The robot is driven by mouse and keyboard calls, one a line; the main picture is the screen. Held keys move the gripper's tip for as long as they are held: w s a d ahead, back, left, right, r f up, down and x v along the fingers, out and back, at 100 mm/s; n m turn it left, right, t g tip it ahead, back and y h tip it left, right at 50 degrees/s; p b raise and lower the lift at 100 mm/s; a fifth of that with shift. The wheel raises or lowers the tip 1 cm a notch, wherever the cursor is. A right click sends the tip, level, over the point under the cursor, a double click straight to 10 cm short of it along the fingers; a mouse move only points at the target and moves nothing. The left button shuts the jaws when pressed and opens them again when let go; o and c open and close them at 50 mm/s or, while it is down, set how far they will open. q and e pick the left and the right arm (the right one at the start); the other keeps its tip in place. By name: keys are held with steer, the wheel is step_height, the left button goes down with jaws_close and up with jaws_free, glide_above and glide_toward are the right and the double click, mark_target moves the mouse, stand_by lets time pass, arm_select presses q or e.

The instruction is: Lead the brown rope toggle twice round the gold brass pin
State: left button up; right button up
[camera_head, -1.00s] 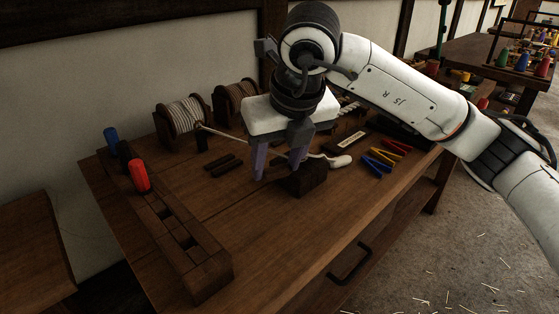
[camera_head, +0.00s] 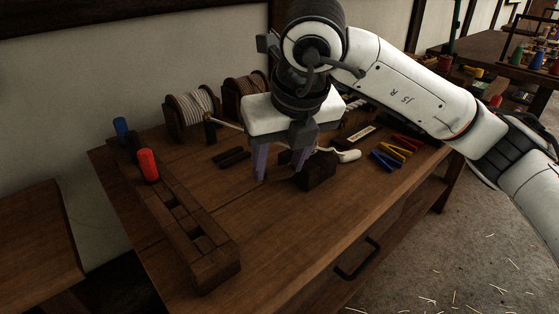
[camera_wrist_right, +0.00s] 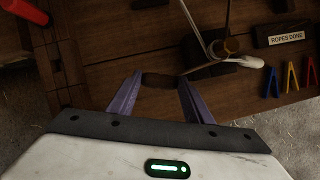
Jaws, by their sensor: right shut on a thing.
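My right gripper (camera_head: 280,172) is above the workbench, left of a dark block (camera_head: 317,172). In the right wrist view its purple fingers (camera_wrist_right: 158,100) are shut on the dark brown rope toggle (camera_wrist_right: 160,80). The pale rope (camera_wrist_right: 198,25) comes in from the top of that view to the gold brass pin (camera_wrist_right: 231,45), and a thin stretch of it runs from the pin's side towards the toggle. The pin stands to the right of the gripper, apart from it. In the head view my gripper hides the pin and toggle. I cannot count the turns. My left gripper is not in view.
Rope spools (camera_head: 193,112) stand at the back. A slotted wooden rack (camera_head: 190,225) and a red peg (camera_head: 148,165) are at the left. The bench front is clear.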

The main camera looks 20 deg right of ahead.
mark_target(280, 177)
steer(key=shift+f+b, duration=0.6)
steer(key=shift+f, duration=0.3)
steer(key=shift+f+b, duration=0.95)
steer(key=shift+f, duration=0.05)
steer(key=shift+f+b, duration=0.8)
steer(key=shift+f, duration=0.05)
steer(key=shift+f+b, duration=0.35)
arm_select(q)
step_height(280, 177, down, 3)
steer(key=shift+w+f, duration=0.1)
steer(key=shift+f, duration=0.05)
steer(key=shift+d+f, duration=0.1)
arm_select(e)
steer(key=o, duration=1.1)
